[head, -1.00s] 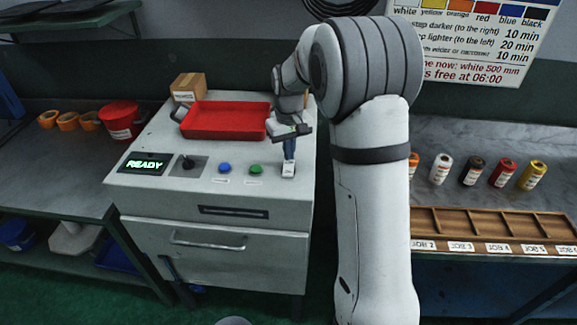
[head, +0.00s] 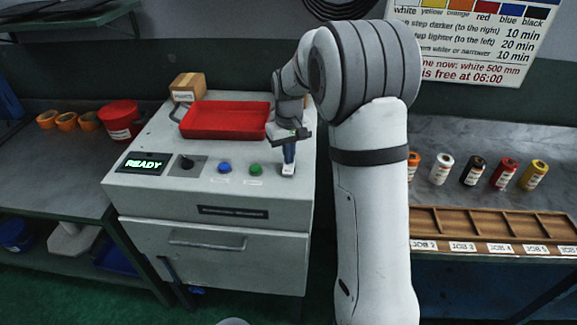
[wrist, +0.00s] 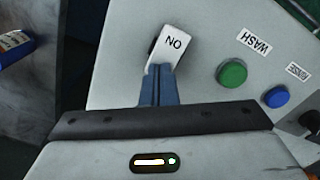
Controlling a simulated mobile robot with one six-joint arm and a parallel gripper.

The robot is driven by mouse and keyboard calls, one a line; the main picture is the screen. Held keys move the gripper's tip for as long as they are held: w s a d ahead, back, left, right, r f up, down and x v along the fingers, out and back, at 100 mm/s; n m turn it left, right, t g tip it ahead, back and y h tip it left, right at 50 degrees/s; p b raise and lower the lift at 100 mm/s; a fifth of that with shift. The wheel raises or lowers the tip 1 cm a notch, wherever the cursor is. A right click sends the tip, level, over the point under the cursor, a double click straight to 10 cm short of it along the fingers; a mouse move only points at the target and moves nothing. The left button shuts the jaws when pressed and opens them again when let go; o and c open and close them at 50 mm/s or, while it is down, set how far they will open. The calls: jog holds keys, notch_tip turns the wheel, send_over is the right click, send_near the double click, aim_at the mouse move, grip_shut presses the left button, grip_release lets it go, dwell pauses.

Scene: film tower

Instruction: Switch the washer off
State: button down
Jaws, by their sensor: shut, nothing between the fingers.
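The washer (head: 212,244) is a grey cabinet with a sloped top panel and a lit READY display (head: 143,163). Its white switch (head: 287,170) is at the panel's right front. In the wrist view the switch (wrist: 173,43) bears letters that read ON the other way up, and it looks tilted, with a dark gap at one side. My gripper (head: 289,160) points down at the switch. Its blue fingers (wrist: 159,72) are shut and empty, their tips at the switch's near edge. I cannot tell whether they touch it.
A blue button (head: 224,168), a green button (head: 255,169) and a black knob (head: 187,162) sit left of the switch. A red tray (head: 225,120) and a cardboard box (head: 188,87) stand behind. Several bottles and a wooden rack (head: 490,226) are on the right bench.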

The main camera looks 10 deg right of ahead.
jog(key=shift+r+p, duration=2.5)
jog(key=shift+r, duration=0.95)
jog(key=s+r+m+t, duration=0.1)
jog(key=s+r, duration=0.3)
jog(key=s, duration=0.3)
jog(key=s+r+t, duration=0.1)
jog(key=s+r, duration=0.3)
jog(key=s, duration=0.3)
jog(key=s+f+m+t, duration=0.1)
jog(key=s, duration=1.3)
jog(key=shift+s+f, duration=0.2)
jog(key=shift+s, duration=0.2)
jog(key=shift+d, duration=0.1)
